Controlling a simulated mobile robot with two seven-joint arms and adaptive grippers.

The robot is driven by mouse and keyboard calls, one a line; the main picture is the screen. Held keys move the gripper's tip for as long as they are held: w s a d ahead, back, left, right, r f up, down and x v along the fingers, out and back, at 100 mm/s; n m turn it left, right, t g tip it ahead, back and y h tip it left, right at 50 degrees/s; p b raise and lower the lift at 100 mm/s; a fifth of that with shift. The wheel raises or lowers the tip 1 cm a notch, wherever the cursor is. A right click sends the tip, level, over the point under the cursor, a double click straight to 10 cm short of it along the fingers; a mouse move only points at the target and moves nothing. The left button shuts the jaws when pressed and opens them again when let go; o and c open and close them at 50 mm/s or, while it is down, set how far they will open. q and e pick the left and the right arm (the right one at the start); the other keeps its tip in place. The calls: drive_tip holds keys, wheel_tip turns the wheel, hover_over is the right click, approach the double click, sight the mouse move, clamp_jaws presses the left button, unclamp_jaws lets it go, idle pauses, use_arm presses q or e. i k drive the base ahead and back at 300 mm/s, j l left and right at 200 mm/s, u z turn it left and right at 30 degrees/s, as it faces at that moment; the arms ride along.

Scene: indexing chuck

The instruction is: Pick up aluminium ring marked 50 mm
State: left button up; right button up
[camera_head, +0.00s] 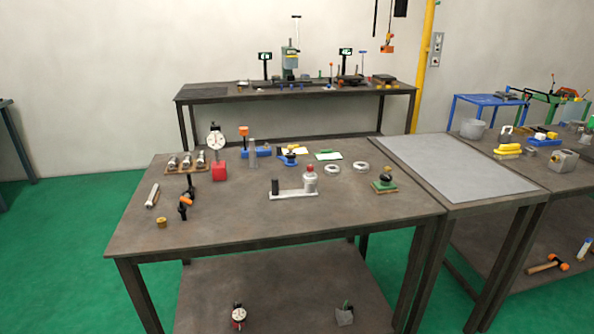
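Two silvery rings lie flat on the dark table (235,222), right of its middle. The left ring (326,173) and the right ring (367,172) are side by side with a gap between them. Both look alike in size. Any size marking is too small to read, so I cannot tell which is the 50 mm one. Neither of my grippers is in view.
A grey holder with a red-and-silver piece (310,182) stands left of the rings. A dial gauge on a red block (219,172) is farther left. The table's front middle is clear.

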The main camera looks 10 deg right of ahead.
sight(314, 180)
drive_tip(key=i+j, duration=0.1)
drive_tip(key=i, duration=0.2)
drive_tip(key=i+j, duration=0.1)
drive_tip(key=i, duration=0.2)
drive_tip(key=i+j+z, duration=0.1)
drive_tip(key=z, duration=0.3)
drive_tip(key=i+j+z, duration=0.15)
drive_tip(key=i+z, duration=0.2)
drive_tip(key=i+j+z, duration=0.1)
drive_tip(key=z, duration=0.3)
drive_tip(key=j+z, duration=0.1)
drive_tip(key=z, duration=0.35)
